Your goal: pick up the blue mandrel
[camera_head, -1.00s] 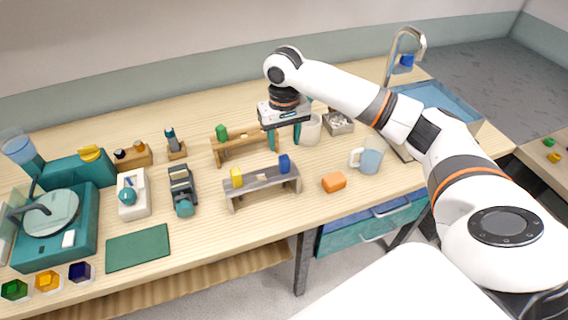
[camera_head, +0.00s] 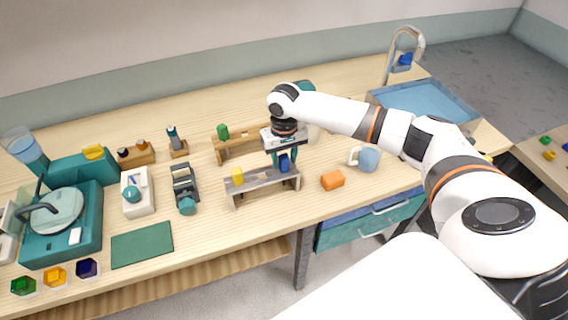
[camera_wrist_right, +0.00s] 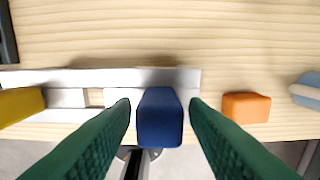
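The blue mandrel (camera_head: 284,163) stands upright at the right end of the grey rack (camera_head: 262,183). In the right wrist view the blue mandrel (camera_wrist_right: 160,118) lies between the two green fingers of my right gripper (camera_wrist_right: 160,112). The fingers are apart, with a narrow gap showing on each side of it. In the head view my right gripper (camera_head: 282,160) points down over that end of the rack and partly hides the mandrel. The left gripper is in neither view.
A yellow mandrel (camera_head: 237,176) stands at the rack's left end. A wooden rack (camera_head: 243,147) with a green piece (camera_head: 222,131) is behind. An orange block (camera_head: 332,180) and a mug (camera_head: 368,158) are to the right. The table's front edge is close to the grey rack.

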